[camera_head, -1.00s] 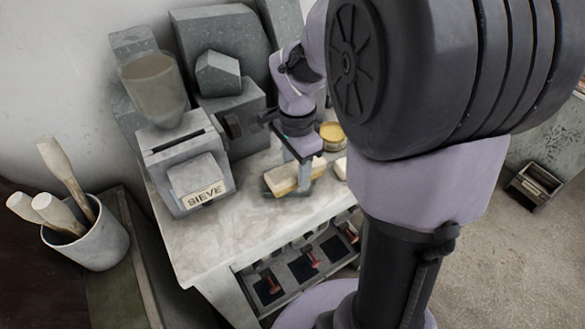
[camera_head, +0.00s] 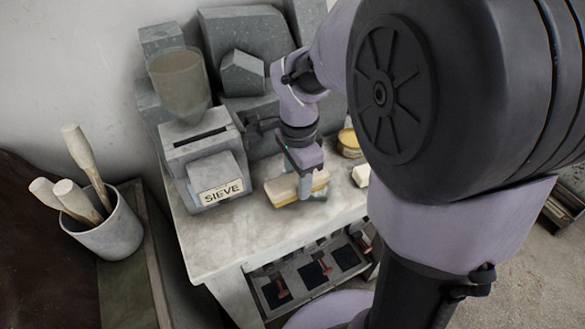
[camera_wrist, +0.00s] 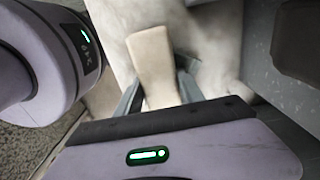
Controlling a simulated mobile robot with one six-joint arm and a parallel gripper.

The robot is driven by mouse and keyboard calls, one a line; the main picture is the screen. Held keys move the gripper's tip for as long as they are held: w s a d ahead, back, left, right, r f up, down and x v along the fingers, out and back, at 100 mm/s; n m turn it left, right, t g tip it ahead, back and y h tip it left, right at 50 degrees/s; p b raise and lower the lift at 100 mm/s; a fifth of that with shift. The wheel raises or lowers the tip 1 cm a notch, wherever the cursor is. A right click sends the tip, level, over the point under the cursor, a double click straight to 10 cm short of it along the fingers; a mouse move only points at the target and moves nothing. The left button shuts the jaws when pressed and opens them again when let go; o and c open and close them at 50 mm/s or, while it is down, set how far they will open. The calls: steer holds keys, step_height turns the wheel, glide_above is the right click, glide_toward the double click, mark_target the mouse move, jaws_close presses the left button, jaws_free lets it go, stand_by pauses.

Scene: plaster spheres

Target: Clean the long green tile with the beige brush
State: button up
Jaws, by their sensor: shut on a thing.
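The beige brush (camera_head: 285,190) is a pale block with a yellowish lower side. In the wrist view the brush (camera_wrist: 152,55) lies between the two grey fingers of my gripper (camera_wrist: 160,88). I cannot tell whether its underside touches the worktop. I cannot make out a long green tile in either view; my arm hides part of the worktop's right side.
The grey sieve machine (camera_head: 205,165) stands left of my gripper on the pale worktop (camera_head: 225,240). A round yellow tin (camera_head: 348,142) and a small pale block (camera_head: 361,175) are to the right. A cup (camera_head: 108,232) of wooden-handled tools stands at left.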

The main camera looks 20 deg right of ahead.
steer(key=shift+w+d+p, duration=0.1)
steer(key=shift+d+p, duration=0.2)
steer(key=shift+d, duration=1.8)
steer(key=shift+a+b, duration=0.45)
steer(key=shift+a, duration=1.85)
steer(key=shift+d, duration=0.1)
steer(key=shift+d+r+p, duration=0.75)
steer(key=shift+d+p, duration=0.1)
steer(key=shift+d, duration=0.25)
steer(key=shift+f, duration=0.2)
steer(key=shift+f+b, duration=0.6)
steer(key=shift+b, duration=0.15)
